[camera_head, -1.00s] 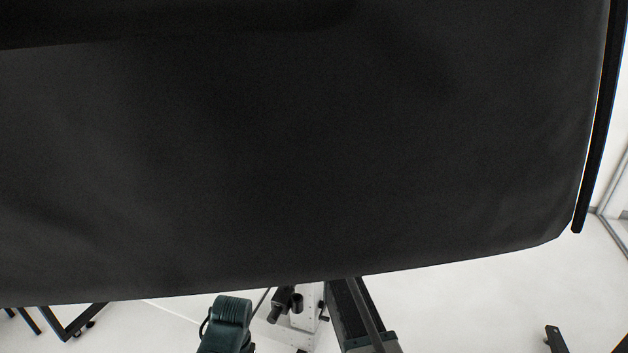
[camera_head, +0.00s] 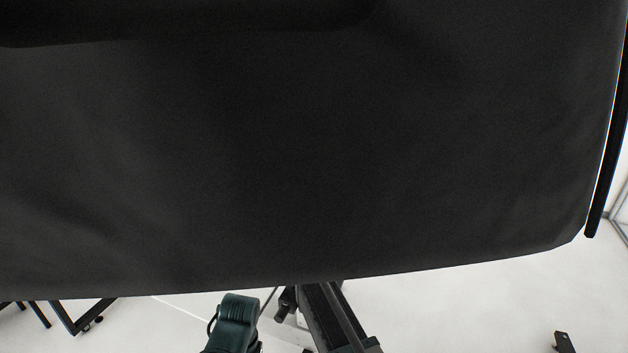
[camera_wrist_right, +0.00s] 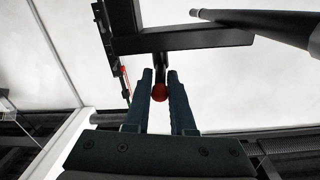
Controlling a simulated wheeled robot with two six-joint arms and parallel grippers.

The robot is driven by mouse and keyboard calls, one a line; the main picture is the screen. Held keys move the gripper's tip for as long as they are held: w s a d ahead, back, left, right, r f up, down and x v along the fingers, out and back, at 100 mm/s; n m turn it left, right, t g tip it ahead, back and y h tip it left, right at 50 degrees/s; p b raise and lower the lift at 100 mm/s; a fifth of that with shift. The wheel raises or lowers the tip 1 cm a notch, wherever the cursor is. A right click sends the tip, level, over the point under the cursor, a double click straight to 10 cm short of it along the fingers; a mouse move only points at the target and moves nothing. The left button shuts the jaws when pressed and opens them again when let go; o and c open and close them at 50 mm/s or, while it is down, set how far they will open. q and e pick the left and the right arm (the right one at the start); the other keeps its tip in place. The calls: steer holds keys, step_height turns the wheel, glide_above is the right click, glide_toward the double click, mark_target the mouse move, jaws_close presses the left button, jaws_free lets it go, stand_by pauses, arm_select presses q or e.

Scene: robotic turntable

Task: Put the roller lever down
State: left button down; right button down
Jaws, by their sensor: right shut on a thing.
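In the right wrist view, my right gripper (camera_wrist_right: 160,80) points up the picture with its two dark blue fingers. It is shut on a red round knob, which I take to be the end of the roller lever (camera_wrist_right: 160,92). The knob sits between the fingertips, and a short black stem runs from it up toward a black bar. The fingers hide the knob's sides. The head view does not show the lever clearly. My left gripper is in neither view.
A large black panel (camera_head: 300,150) fills most of the head view. A dark green rounded part (camera_head: 236,320) and a black post (camera_head: 330,315) stand below its edge. Black bars (camera_wrist_right: 185,42) lie beyond my fingertips in the right wrist view. White floor (camera_head: 470,310) shows at lower right.

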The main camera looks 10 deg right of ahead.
stand_by(0.3)
steer(key=c, duration=0.8)
jaws_free()
steer(key=shift+w, duration=0.1)
steer(key=shift+c, duration=0.2)
steer(key=v, duration=1.4)
steer(key=shift+a, duration=0.1)
